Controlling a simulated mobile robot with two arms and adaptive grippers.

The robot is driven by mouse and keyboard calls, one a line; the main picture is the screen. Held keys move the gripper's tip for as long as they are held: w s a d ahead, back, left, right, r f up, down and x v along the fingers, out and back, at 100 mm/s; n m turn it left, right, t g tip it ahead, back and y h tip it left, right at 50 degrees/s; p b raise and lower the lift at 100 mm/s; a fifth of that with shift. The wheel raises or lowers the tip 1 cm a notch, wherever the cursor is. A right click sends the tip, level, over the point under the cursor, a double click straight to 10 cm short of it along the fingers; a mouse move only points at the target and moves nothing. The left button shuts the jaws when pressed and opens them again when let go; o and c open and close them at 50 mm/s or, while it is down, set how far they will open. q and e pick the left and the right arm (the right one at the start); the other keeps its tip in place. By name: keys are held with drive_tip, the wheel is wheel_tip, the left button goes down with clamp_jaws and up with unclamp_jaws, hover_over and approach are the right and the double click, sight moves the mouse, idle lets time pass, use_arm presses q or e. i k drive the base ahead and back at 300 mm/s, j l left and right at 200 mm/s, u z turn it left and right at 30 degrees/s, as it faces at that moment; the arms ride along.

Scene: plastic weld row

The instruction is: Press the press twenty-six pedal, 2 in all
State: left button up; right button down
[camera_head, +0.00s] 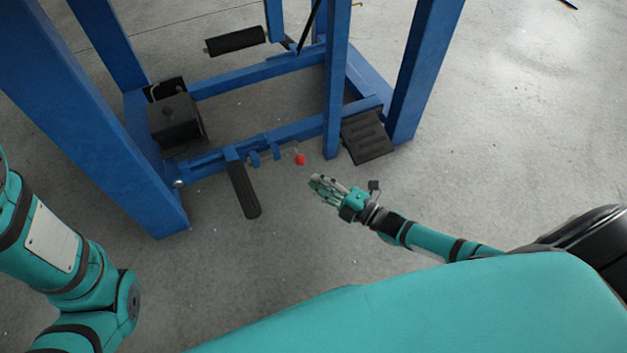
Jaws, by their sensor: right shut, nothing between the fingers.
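The press is a blue steel frame (334,75) standing on the floor, with no number readable. Low on it, a long narrow black pedal (243,190) sticks out toward me from the front crossbar. A wider ribbed black pedal (366,138) sits by the right leg. No label shows which is the press twenty-six pedal. My right gripper (316,184) is shut and empty, in front of the frame. In the picture it is right of the narrow pedal and below the ribbed one, apart from both. My left arm shows at the left edge; its gripper is out of view.
A small red knob (300,159) is near the front crossbar (290,134), between the two pedals. A black box (175,121) sits at the frame's left side, and a black roller (235,41) lies farther back. The grey concrete floor (520,130) is clear to the right.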

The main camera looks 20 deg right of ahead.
sight(248, 200)
drive_tip(key=k+l, duration=0.85)
drive_tip(key=k, duration=0.05)
